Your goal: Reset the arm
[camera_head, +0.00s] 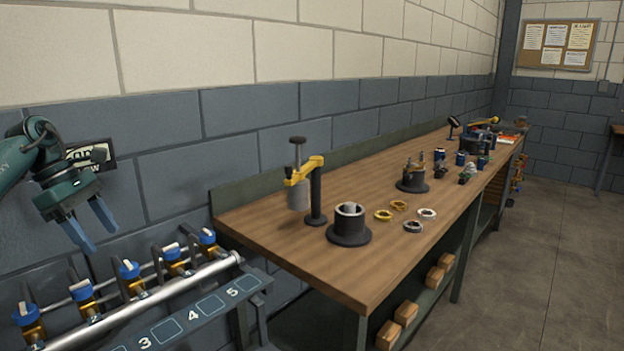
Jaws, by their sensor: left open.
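My left gripper (91,229) comes in from the left edge, with its two blue fingers pointing down. The fingers are apart and nothing is between them. It hangs in the air in front of the grey block wall, above the rack of blue-capped valves and left of the workbench. It appears apart from both. My right gripper is not in view.
The wooden workbench (300,259) holds a yellow-armed press (316,190), a dark cylinder on a round base (349,225), several rings and smaller parts farther back. The valve rack (150,298) stands at lower left. The floor (540,270) at right is clear.

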